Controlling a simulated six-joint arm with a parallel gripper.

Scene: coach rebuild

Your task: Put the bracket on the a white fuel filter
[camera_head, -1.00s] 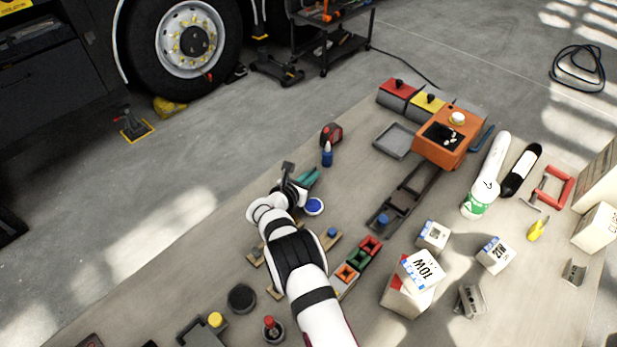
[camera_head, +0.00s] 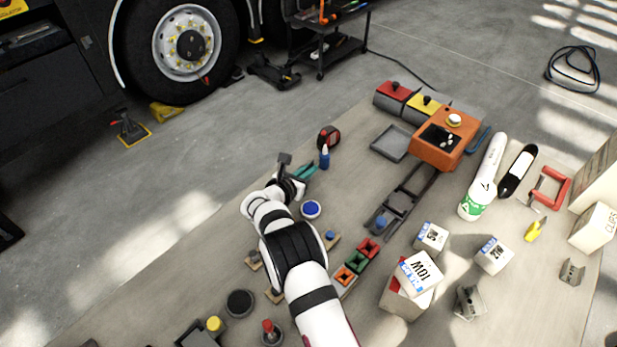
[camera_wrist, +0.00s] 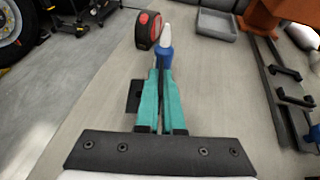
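The white fuel filter appears to be the white cylinder with a green label (camera_head: 487,180), lying at the right of the bench. Two grey metal bracket-like pieces are in the head view: a larger one (camera_head: 469,301) beside the white boxes and a smaller one (camera_head: 571,271) near the right edge. I cannot tell which is the bracket. My gripper (camera_head: 308,171) is over the left side of the bench, far from these pieces. In the wrist view its teal fingers (camera_wrist: 162,78) are together with nothing visible between them. A dark square beside the left finger is unclear.
A blue bottle with a white tip (camera_head: 324,157) and a red-black tape measure (camera_head: 328,138) are close ahead of my gripper. White boxes (camera_head: 411,285), a black cylinder (camera_head: 518,171) and a red clamp (camera_head: 552,187) are at the right. An orange unit (camera_head: 438,155) stands at the back.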

